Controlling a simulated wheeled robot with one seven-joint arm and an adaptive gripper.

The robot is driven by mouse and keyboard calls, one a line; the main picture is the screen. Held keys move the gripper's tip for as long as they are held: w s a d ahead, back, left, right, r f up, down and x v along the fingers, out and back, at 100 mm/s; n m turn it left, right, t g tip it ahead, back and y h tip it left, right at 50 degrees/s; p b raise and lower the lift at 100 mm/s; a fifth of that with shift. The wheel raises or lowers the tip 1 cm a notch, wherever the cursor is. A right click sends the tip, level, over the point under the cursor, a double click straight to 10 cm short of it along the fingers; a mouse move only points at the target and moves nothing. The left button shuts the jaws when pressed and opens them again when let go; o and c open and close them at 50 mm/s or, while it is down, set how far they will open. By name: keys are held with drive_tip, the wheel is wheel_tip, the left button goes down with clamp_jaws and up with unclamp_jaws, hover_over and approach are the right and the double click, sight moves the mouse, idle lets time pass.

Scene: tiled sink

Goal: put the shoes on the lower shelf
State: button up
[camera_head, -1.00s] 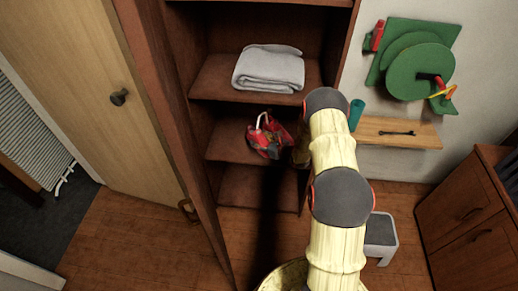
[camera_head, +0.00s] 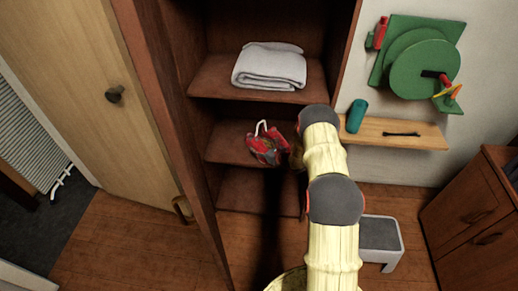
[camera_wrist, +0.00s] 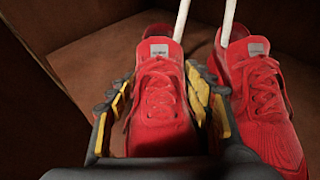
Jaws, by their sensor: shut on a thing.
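The red shoes (camera_head: 268,150) are at the shelf (camera_head: 228,146) below the one with the folded cloth in the head view. In the wrist view, my gripper (camera_wrist: 163,100) is shut on the left red shoe (camera_wrist: 158,120), with a yellow-padded finger on each side of it. The right red shoe (camera_wrist: 262,100) is beside it, close to the right finger. A pale stick-like piece rises from each shoe. Whether the soles touch the shelf is hidden. In the head view my arm hides most of the gripper.
A folded grey cloth (camera_head: 270,66) lies on the shelf above. A bottom board (camera_head: 245,190) lies below, empty where visible. An open cabinet door edge (camera_head: 165,130) stands at the left. A small wall shelf (camera_head: 400,134) and a step stool (camera_head: 380,240) are at the right.

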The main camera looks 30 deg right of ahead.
drive_tip(key=shift+r, duration=0.1)
drive_tip(key=o, duration=1.8)
drive_tip(key=shift+c, duration=0.2)
drive_tip(key=shift+s, duration=0.1)
drive_tip(key=p+v, duration=0.4)
drive_tip(key=v, duration=0.7)
drive_tip(key=shift+r, duration=0.15)
drive_tip(key=shift+s+d+r, duration=0.1)
drive_tip(key=shift+s, duration=0.25)
drive_tip(key=shift+s, duration=0.1)
